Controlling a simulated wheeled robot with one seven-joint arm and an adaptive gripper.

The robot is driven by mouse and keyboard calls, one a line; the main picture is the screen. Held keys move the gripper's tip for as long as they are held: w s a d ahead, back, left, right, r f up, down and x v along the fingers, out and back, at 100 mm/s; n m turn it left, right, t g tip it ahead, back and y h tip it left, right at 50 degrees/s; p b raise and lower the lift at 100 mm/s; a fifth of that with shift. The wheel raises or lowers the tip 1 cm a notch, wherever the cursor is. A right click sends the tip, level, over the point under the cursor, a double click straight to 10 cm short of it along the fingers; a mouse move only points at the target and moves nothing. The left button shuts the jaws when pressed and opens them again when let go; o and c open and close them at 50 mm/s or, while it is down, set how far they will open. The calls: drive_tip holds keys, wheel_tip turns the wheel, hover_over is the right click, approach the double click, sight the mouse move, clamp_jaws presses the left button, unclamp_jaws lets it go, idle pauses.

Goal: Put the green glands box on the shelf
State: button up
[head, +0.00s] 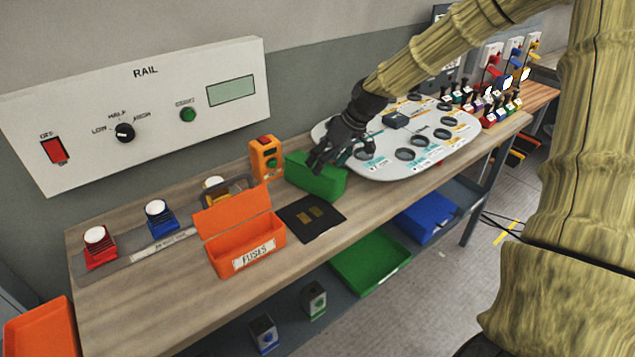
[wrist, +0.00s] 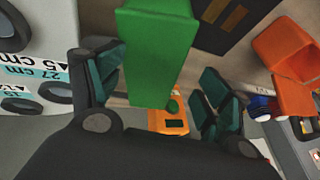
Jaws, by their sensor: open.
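A green box (head: 316,184) stands on the wooden bench, in front of the pale round-ended board; no label on it is readable. My gripper (head: 342,157) is open over the box's right part, with one finger across its top and the other at its right end. In the wrist view the green box (wrist: 156,50) lies in the gap between my two open fingers (wrist: 160,92). I cannot tell whether either finger touches it. The lower shelf (head: 352,308) runs under the bench and holds a green tray (head: 370,262) and a blue tray (head: 427,217).
An orange button box (head: 266,159) stands close behind the green box. A black mat (head: 310,219) and an open orange fuses box (head: 247,247) are to its left. The white board (head: 400,145) with round holes lies to the right. Two small boxes stand on the shelf's left part.

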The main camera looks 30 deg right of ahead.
sight(320, 177)
drive_tip(key=shift+a+f, duration=0.2)
drive_tip(key=shift+f, duration=0.55)
drive_tip(key=shift+p+x, duration=0.85)
drive_tip(key=shift+x, duration=1.35)
drive_tip(key=shift+s, duration=0.2)
drive_tip(key=c, duration=1.1)
